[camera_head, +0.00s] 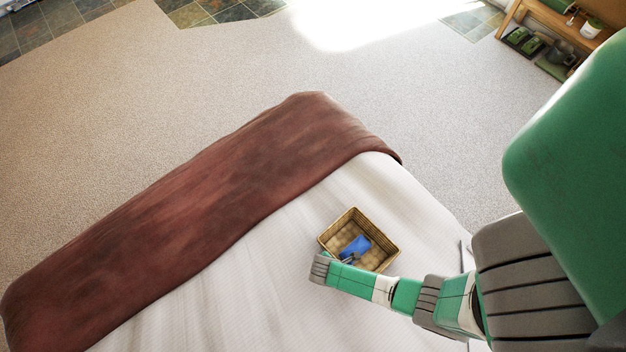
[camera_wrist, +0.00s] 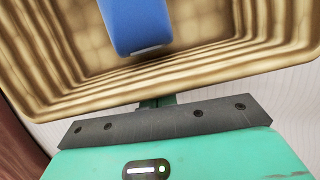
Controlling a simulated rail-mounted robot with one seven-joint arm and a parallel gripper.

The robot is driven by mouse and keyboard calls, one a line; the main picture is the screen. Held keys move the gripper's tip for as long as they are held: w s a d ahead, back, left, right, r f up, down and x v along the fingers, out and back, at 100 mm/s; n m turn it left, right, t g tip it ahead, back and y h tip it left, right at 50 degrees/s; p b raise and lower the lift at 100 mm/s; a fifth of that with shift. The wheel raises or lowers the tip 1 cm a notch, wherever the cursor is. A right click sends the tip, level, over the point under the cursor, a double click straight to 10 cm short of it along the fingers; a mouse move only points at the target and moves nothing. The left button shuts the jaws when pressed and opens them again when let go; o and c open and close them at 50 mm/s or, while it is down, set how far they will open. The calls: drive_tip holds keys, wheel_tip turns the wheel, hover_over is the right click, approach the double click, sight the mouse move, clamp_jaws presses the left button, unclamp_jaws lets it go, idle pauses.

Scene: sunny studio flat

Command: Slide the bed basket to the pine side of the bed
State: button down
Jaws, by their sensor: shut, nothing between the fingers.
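The tan woven bed basket (camera_head: 378,224) sits on the white bed cover, with its open top facing up. A blue object (camera_head: 356,245) lies inside it. In the wrist view the basket (camera_wrist: 215,66) fills the upper part, and the blue object (camera_wrist: 137,22) shows within its ribbed walls. My gripper (camera_wrist: 157,101) is shut and empty, close against the outside of the near basket wall. Whether it touches the wall is unclear. In the head view my arm covers the basket's near side and largely hides the gripper.
The white bed cover (camera_head: 240,290) is clear left of the basket. A dark red blanket (camera_head: 210,205) lies across the bed beyond it. Carpet (camera_head: 170,110) surrounds the bed. A wooden shelf (camera_head: 507,20) with pots stands at the top right.

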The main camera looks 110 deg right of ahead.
drive_tip(key=s, duration=0.2)
drive_tip(key=s+d, duration=0.1)
drive_tip(key=s, duration=0.2)
drive_tip(key=s+d, duration=0.1)
drive_tip(key=s, duration=0.2)
drive_tip(key=shift+s+d+b, duration=0.1)
drive_tip(key=shift+d+b, duration=0.1)
drive_tip(key=shift+b, duration=0.1)
drive_tip(key=w, duration=0.1)
drive_tip(key=w+a, duration=0.1)
drive_tip(key=w, duration=0.1)
drive_tip(key=shift+w+p, duration=0.2)
drive_tip(key=shift+p, duration=0.1)
drive_tip(key=p+v, duration=0.4)
drive_tip(key=v, duration=0.6)
drive_tip(key=shift+w, duration=0.2)
